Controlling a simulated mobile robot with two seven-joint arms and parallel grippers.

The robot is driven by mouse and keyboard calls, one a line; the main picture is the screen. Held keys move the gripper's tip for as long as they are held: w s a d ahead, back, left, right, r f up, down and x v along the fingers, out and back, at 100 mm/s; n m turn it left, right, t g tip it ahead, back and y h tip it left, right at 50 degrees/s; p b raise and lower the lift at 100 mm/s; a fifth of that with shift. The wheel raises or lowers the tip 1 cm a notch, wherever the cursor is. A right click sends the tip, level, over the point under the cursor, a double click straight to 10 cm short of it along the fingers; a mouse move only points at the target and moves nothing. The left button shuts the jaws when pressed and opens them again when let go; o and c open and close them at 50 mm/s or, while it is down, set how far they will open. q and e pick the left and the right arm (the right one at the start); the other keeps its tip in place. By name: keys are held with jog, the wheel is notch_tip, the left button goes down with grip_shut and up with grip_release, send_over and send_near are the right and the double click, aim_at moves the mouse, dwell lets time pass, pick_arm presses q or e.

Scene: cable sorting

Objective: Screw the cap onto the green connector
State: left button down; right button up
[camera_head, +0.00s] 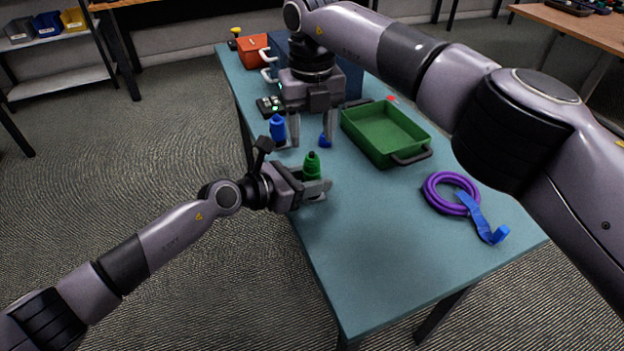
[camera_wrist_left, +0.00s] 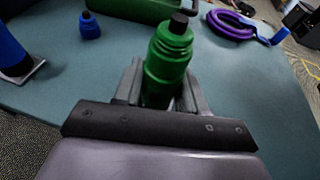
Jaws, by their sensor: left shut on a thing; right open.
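The green connector (camera_head: 312,167) stands upright near the table's left edge, between the fingers of my left gripper (camera_head: 318,189). The left wrist view shows its wide green body (camera_wrist_left: 166,75), with a narrower green cap-like top (camera_wrist_left: 175,36) and a black tip. The top sits on the body in line with it; I cannot tell how tightly it is joined. My left gripper is shut on the body. My right gripper (camera_head: 311,143) points down just behind the connector, open, with no object clearly held between its fingers.
A blue connector (camera_head: 278,127) stands left of my right gripper. A small blue cap (camera_head: 325,141) lies by its right finger. A green tray (camera_head: 363,139), a purple cable coil (camera_head: 432,199) with a blue strap and a red bin (camera_head: 252,51) are also on the table. The front is clear.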

aim_at(312, 153)
jog(key=n, duration=0.2)
jog(key=r+n, duration=0.1)
jog(key=n, duration=0.4)
jog(key=r+n, duration=0.1)
jog(key=n, duration=0.2)
jog(key=shift+n, duration=0.3)
jog(key=shift+f, duration=4.05)
grip_shut()
jog(key=shift+o, duration=0.8)
grip_release()
